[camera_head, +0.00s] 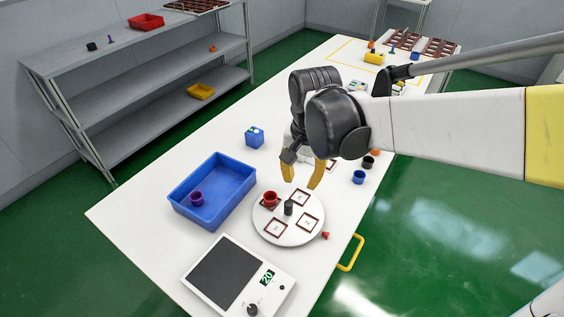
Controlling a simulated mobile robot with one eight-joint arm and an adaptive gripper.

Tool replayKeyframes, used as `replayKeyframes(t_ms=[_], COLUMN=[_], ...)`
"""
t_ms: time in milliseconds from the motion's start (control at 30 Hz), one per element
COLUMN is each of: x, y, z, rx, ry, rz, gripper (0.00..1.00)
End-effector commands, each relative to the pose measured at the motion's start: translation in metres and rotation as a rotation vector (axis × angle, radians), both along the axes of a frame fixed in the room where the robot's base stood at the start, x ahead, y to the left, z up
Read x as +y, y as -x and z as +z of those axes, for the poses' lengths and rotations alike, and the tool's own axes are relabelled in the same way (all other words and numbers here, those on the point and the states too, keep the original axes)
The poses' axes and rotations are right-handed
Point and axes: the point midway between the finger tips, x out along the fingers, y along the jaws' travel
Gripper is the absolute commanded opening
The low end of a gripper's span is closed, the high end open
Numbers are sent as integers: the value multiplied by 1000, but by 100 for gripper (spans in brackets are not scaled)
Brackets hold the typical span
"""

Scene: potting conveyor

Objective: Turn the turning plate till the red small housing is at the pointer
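The turning plate (263,226) is a white disc on the table with several dark-framed square places and a dark knob (289,208) at its middle. The red small housing (270,199) sits on the plate at its upper left. The red pointer (326,235) lies just off the plate's lower right edge, roughly opposite the housing. My gripper (300,184) has two yellow fingers spread apart with nothing between them. It is at the plate's far side, seemingly above it; the exact height cannot be told. Part of the table behind it is hidden by my arm.
A blue bin (237,165) holding a purple part (197,198) stands left of the plate. A scale (222,269) with a green display stands in front. A blue cup (358,177) is to the right. A yellow handle (352,254) sticks out from the table's right edge.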

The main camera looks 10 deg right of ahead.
Motion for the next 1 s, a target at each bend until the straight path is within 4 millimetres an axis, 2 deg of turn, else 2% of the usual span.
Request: replayKeyframes(t_ms=[33,167,367,467,800,1000], x=[8,19,25,25,24,24], y=[-7,-16,-19,-19,-19,-19], z=[-2,-14,-27,-41,-108,-127], rx=[28,83,112,112,111,110], ry=[2,10,16,16,15,16], rz=[-21,-72,-101,-101,-99,-99], gripper=[32,32,32,32,32,32])
